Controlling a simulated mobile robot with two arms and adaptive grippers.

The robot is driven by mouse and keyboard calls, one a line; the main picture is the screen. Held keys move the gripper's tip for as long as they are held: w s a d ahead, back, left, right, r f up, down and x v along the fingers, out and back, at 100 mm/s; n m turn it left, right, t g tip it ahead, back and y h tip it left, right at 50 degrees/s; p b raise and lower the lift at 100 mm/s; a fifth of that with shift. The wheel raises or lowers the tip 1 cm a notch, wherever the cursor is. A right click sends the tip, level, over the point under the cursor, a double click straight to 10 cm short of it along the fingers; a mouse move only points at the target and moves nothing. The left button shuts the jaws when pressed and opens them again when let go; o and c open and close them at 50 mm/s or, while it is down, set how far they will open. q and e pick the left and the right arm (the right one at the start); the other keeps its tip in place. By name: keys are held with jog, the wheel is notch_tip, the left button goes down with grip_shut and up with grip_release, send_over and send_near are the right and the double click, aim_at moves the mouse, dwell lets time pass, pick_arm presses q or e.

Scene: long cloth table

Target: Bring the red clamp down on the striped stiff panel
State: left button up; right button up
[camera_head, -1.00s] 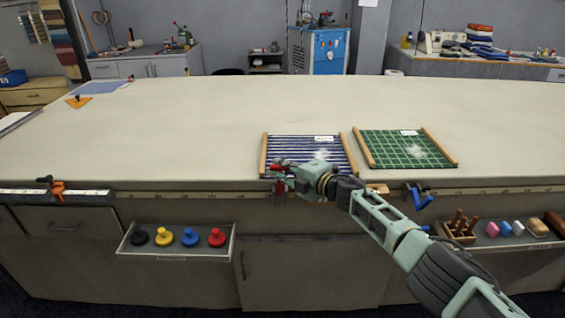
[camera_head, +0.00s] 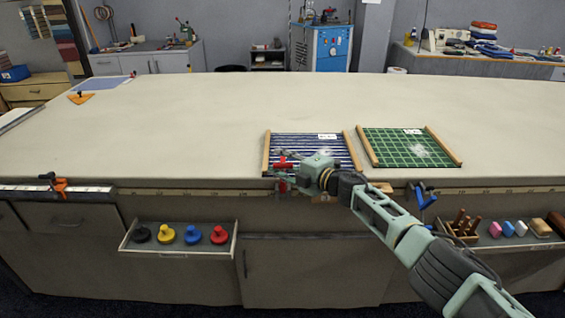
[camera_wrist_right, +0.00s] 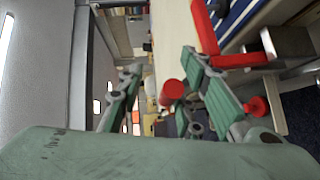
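The striped stiff panel (camera_head: 312,146), blue and white with wooden side strips, lies near the table's front edge. The red clamp (camera_head: 282,166) is at its front left corner, partly hidden by my right gripper (camera_head: 284,160). In the wrist view the red clamp (camera_wrist_right: 240,60) shows as an angled bar at the upper right, beside a strip of the striped panel (camera_wrist_right: 238,14). A red round end (camera_wrist_right: 172,92) shows between the fingers of my right gripper (camera_wrist_right: 158,88), which stand apart. Whether they touch it I cannot tell. My left gripper is out of view.
A green checked panel (camera_head: 408,147) lies to the right. A blue clamp (camera_head: 424,196) and an orange clamp (camera_head: 56,184) are on the front edge.

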jog(key=shift+d, duration=0.15)
jog(key=shift+s+d+f, duration=0.1)
jog(key=shift+s+d, duration=0.2)
jog(key=shift+d, duration=0.2)
jog(key=v, duration=1)
jog(key=shift+s+r, duration=0.3)
jog(key=shift+s, duration=0.1)
jog(key=shift+d+f, duration=0.1)
